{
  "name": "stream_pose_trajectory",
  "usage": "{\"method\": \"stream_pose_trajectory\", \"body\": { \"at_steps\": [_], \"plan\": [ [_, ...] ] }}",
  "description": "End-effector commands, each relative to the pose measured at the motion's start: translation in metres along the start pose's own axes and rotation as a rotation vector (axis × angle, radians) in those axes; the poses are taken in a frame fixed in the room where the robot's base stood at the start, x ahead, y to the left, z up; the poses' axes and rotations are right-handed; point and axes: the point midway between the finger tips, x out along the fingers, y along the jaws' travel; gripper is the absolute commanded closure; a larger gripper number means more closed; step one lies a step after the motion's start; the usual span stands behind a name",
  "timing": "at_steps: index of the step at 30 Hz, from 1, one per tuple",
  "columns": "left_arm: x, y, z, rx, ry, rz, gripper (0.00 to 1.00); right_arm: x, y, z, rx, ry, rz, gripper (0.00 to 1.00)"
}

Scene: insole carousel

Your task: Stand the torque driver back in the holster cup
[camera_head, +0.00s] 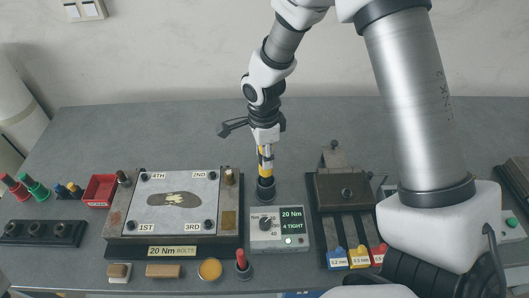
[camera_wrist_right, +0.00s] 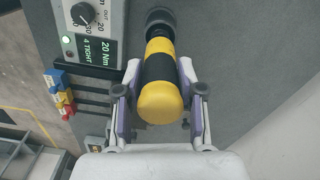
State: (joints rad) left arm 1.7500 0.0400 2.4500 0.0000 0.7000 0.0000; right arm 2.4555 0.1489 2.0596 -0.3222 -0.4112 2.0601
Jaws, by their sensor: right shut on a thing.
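The torque driver (camera_head: 265,167) has a yellow handle with a black band and stands about upright. My right gripper (camera_head: 265,150) is above the bench and shut on it. The right wrist view shows the driver (camera_wrist_right: 160,103) between the two fingers of the gripper (camera_wrist_right: 158,75). The driver's lower end meets the cup's mouth in both views. Its tip is hidden, so I cannot tell how deep it sits. My left gripper is not in view.
A controller box (camera_head: 280,241) reading "20 Nm 4 TIGHT" stands in front of the cup. A plate fixture (camera_head: 117,228) with four labelled corners is at the left, near a red bin (camera_head: 99,190). A shim rack (camera_head: 328,205) is at the right. The bench behind is clear.

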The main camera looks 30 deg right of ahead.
Motion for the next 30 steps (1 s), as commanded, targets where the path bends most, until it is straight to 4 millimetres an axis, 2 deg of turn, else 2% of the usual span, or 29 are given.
{"method": "stream_pose_trajectory", "body": {
  "at_steps": [30],
  "plan": [
    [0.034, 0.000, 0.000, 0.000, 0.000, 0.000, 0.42, 0.041, 0.000, 0.001, 0.000, 0.000, -0.001, 1.00]
  ]
}}
